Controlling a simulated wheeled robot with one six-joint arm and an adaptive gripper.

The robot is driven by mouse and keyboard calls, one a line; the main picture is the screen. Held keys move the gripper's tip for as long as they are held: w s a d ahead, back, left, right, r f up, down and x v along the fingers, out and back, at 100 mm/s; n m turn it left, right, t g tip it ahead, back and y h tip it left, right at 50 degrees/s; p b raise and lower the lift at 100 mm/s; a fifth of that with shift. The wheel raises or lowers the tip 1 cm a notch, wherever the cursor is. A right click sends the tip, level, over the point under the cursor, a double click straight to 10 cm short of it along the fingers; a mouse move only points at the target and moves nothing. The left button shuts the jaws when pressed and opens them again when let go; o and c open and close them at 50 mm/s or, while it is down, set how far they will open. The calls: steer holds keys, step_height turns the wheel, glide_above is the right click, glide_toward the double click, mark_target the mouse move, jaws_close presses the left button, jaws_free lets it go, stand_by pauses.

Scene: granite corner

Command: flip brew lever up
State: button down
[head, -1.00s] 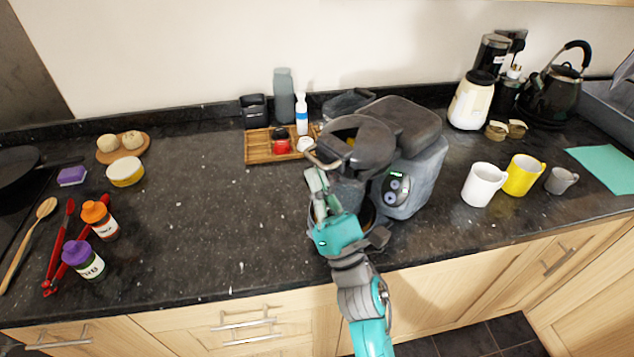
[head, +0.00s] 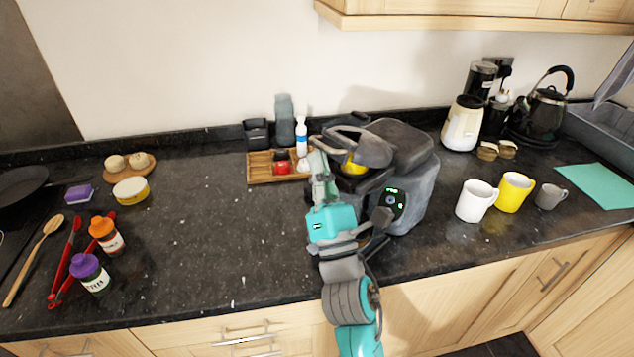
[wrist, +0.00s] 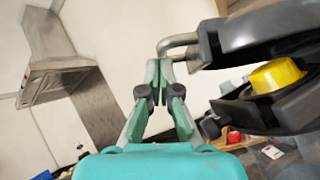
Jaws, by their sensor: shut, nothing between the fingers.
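The dark grey coffee machine (head: 407,170) stands on the granite counter. Its top brew head (head: 366,150) is tilted up, and a yellow capsule (head: 352,166) shows beneath it. In the wrist view the grey metal lever handle (wrist: 178,42) juts left from the raised head (wrist: 265,30), and the yellow capsule (wrist: 277,75) sits below the head. My gripper (head: 318,158) is at the machine's left front, just under the handle. In the wrist view its fingertips (wrist: 158,68) are together with nothing between them, close below the handle; whether they touch it I cannot tell.
A wooden tray (head: 262,170) with small jars and bottles stands left of and behind the machine. A white mug (head: 476,201) and a yellow mug (head: 513,192) stand to the right.

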mark_target(324, 145)
steer(key=m+h, duration=0.1)
steer(key=r+m+h, duration=0.1)
steer(key=m, duration=0.1)
steer(key=shift+w+d+r, duration=0.1)
steer(key=shift+r, duration=0.2)
steer(key=shift+w+d+r+m+h, duration=0.15)
steer(key=shift+r+m+h, duration=0.4)
steer(key=shift+w+d+r+m+h, duration=0.15)
steer(key=shift+r+m+h, duration=0.35)
steer(key=shift+m+h, duration=0.05)
steer(key=shift+w+d+r+m+g+h, duration=0.15)
steer(key=shift+w+d+r+m+h, duration=0.2)
steer(key=shift+r, duration=0.4)
steer(key=shift+w+d+r+m+g+h, duration=0.2)
steer(key=shift+w+d+r+m+h, duration=0.15)
steer(key=shift+r, duration=0.35)
steer(key=shift+w+d+r+m+g+h, duration=0.2)
steer(key=shift+w+d+r+m, duration=0.15)
steer(key=shift+r, duration=0.4)
